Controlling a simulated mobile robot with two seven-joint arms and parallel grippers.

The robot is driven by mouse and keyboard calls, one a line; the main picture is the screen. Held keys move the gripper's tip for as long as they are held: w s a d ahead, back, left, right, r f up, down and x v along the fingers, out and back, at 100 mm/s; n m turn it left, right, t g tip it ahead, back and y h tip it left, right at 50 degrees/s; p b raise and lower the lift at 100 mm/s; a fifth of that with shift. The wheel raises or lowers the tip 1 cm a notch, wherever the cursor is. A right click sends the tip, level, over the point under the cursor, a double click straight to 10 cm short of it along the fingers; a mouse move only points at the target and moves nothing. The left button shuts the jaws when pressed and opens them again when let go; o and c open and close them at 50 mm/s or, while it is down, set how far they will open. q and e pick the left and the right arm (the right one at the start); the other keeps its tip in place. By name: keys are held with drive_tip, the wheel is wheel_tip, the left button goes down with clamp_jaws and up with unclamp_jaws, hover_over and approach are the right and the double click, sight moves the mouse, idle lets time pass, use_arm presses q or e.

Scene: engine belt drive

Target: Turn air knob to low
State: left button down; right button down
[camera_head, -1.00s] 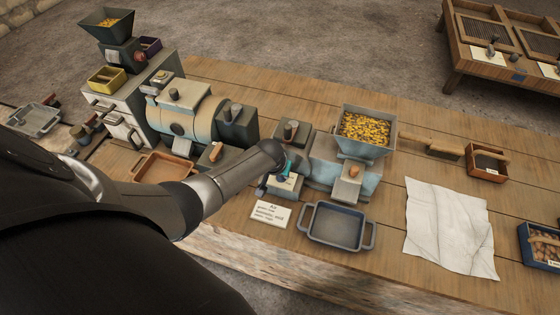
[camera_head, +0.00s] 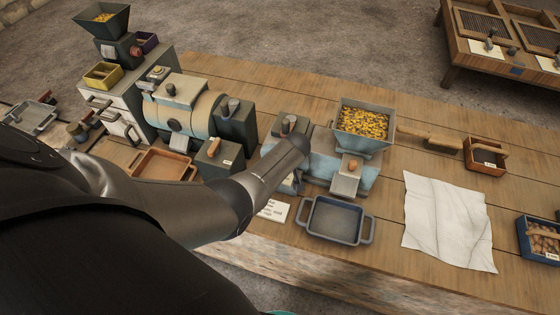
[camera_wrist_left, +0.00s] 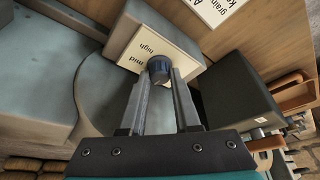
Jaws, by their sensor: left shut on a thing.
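The knob (camera_wrist_left: 158,66) is a small dark blue cylinder on a grey block with a cream label (camera_wrist_left: 150,38) in the left wrist view. The words "mid" and "high" show on the label; "low" does not show. My left gripper (camera_wrist_left: 157,84) is shut on the knob, with one finger at each side of it. I cannot tell where the knob points. In the head view my left forearm covers the gripper, the knob and most of the small block, left of the blue-grey machine (camera_head: 322,165). My right gripper is not in view.
A blue-grey tray (camera_head: 338,220) stands in front of the machine, and a hopper of yellow grain (camera_head: 362,126) is on top. A paper card (camera_head: 274,210) lies partly under my arm. A white cloth (camera_head: 447,222) lies to the right. A dark block (camera_wrist_left: 240,90) stands close to the gripper.

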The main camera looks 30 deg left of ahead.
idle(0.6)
use_arm(q)
drive_tip(key=c, duration=0.9)
unclamp_jaws()
drive_tip(key=shift+r, duration=0.15)
drive_tip(key=shift+d+r, duration=0.1)
drive_tip(key=shift+r, duration=0.15)
drive_tip(key=shift+p+v, duration=2.8)
drive_tip(key=shift+v, duration=4.45)
drive_tip(key=shift+w, duration=0.1)
